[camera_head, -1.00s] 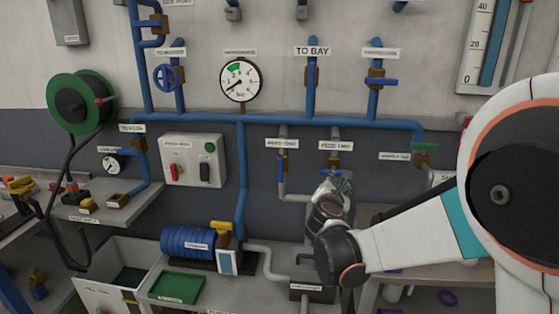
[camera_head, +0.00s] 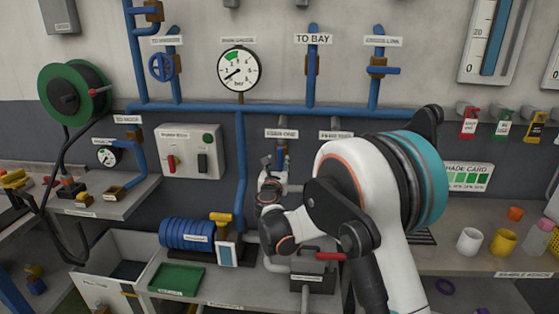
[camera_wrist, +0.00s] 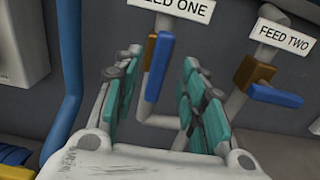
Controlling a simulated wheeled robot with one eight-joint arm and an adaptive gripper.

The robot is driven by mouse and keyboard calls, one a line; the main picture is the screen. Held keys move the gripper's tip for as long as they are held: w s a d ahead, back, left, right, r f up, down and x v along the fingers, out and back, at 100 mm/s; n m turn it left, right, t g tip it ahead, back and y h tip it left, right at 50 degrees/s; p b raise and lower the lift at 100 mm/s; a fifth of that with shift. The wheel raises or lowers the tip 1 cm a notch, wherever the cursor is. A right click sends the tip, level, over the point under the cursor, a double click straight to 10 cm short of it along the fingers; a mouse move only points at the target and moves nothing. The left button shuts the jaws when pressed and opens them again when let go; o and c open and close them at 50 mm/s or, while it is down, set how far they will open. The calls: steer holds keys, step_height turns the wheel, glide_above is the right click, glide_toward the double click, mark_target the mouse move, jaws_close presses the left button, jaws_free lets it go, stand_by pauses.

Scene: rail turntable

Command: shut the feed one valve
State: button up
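The feed one valve has a brown body and a blue lever (camera_wrist: 158,68), below the FEED ONE label (camera_wrist: 180,5) in the wrist view. The lever hangs down, roughly in line with its grey pipe. In the head view the lever (camera_head: 280,158) is small, just above my gripper (camera_head: 273,180). In the wrist view my gripper (camera_wrist: 160,72) is open, its teal-padded fingers to either side of the lever with gaps. I see no contact. The feed two valve (camera_wrist: 274,95) is to the right, its blue lever lying across the pipe; my arm hides it in the head view.
A blue pipe (camera_wrist: 70,80) runs down left of my gripper. In the head view a switch box (camera_head: 190,150) is on the wall to the left, and a blue coil (camera_head: 187,233) and a green tray (camera_head: 176,278) are below. Cups stand at right.

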mark_target(280, 159)
steer(key=w+b, duration=0.1)
steer(key=w, duration=0.5)
steer(key=shift+w+d, duration=0.1)
steer(key=shift+w, duration=0.05)
jaws_close()
